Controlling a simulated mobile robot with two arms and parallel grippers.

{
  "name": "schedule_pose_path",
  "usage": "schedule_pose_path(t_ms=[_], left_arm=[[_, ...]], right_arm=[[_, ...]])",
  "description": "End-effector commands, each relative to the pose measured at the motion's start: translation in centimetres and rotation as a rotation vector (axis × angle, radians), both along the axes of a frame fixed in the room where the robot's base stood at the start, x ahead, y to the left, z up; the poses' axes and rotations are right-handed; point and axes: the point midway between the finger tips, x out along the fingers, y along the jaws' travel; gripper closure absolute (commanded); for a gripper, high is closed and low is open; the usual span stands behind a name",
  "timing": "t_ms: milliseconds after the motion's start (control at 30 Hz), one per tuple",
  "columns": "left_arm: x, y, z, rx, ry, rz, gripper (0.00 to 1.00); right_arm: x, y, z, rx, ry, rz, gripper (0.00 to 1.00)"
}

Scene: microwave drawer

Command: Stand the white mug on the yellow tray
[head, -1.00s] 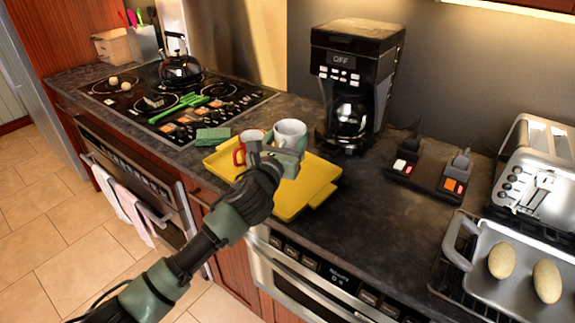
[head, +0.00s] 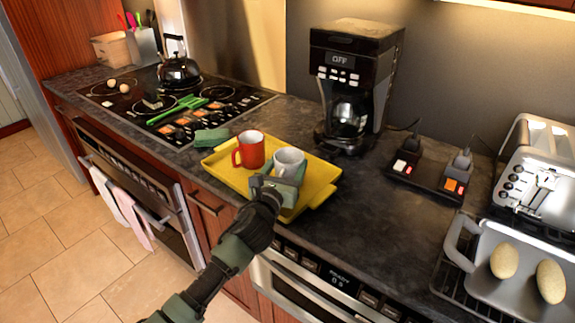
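The white mug (head: 289,160) is upright at the right part of the yellow tray (head: 322,178). Its base is partly hidden, so I cannot tell whether it touches the tray. My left gripper (head: 280,178) is at the near side of this mug, over the tray's front part. Its fingers are partly hidden by the mug, and I cannot tell whether they grip it. My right gripper is not in view.
A red mug (head: 251,150) stands on the tray, left of the white mug. A green sponge (head: 212,137) lies left of the tray. The coffee maker (head: 352,85) stands behind it. Bare counter (head: 385,215) lies to the right.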

Motion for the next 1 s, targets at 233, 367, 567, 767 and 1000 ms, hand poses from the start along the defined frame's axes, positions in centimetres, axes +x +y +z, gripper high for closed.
schedule_pose_path(t_ms=[233,367,567,767,1000], left_arm=[[0.0,0.0,0.0,0.0,0.001,0.0,0.17],[0.0,0.0,0.1,0.0,0.001,0.0,0.17],[-1.5,0.6,0.1,0.001,0.0,0.0,0.17],[-5.5,1.9,0.1,0.002,0.0,-0.001,0.17],[-9.8,3.2,0.0,0.001,0.002,0.0,0.17]], right_arm=[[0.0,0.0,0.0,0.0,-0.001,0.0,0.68],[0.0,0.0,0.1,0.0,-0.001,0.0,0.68],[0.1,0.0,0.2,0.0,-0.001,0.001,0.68],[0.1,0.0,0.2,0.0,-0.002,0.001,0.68],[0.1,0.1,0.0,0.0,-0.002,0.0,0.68]])
